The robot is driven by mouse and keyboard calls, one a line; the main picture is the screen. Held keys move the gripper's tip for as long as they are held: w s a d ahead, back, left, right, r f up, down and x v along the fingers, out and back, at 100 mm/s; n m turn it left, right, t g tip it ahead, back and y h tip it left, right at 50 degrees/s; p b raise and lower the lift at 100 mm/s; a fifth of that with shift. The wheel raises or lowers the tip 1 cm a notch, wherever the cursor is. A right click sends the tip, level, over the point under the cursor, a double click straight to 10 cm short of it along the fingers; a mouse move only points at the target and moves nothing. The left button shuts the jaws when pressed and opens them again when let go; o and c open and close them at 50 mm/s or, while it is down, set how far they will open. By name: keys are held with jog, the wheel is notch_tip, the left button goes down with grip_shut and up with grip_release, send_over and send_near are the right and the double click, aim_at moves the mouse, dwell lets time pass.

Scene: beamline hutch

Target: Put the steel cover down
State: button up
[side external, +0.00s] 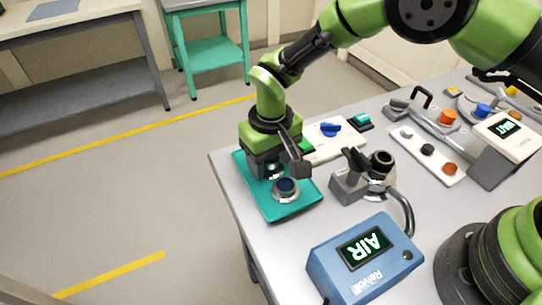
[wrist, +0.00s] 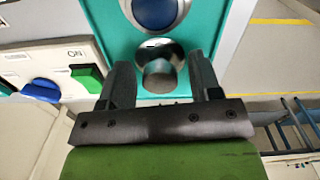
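The steel cover (wrist: 160,52) is a small shiny dome with a round knob. In the wrist view it is between the two dark fingers of my gripper (wrist: 162,78), with a gap on either side of the knob. My gripper is open and does not appear to touch the cover. In the side view my gripper (side external: 277,163) points down, low over the teal tray (side external: 280,211), and mostly hides the cover (side external: 271,170). The cover appears to rest on the tray, beside a blue round piece in a silver ring (side external: 286,188).
A white switch box (side external: 335,147) with a blue knob and green switch stands close beside the tray. A grey fixture with a dark round top (side external: 380,160) and a blue box reading AIR (side external: 366,262) are to the right. The table's left edge is near the tray.

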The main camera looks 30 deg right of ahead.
jog(key=s+d+r+m+t+y, duration=0.1)
jog(key=d+r, duration=0.1)
jog(key=r, duration=0.8)
jog(key=d+r, duration=0.2)
jog(key=r, duration=0.8)
jog(key=s+d+r+m+t+y, duration=0.1)
jog(key=s+d+r+m+t, duration=0.1)
jog(key=s+d+r, duration=0.45)
jog(key=s+d+r+m+t, duration=0.1)
jog(key=s+d+t, duration=0.1)
jog(key=s, duration=0.4)
jog(key=s+d+m+t, duration=0.1)
jog(key=s+d+t, duration=0.1)
jog(key=s+d, duration=0.3)
jog(key=shift+s+d+r+m, duration=0.15)
jog(key=shift+s+r+m, duration=0.2)
jog(key=shift+s, duration=0.65)
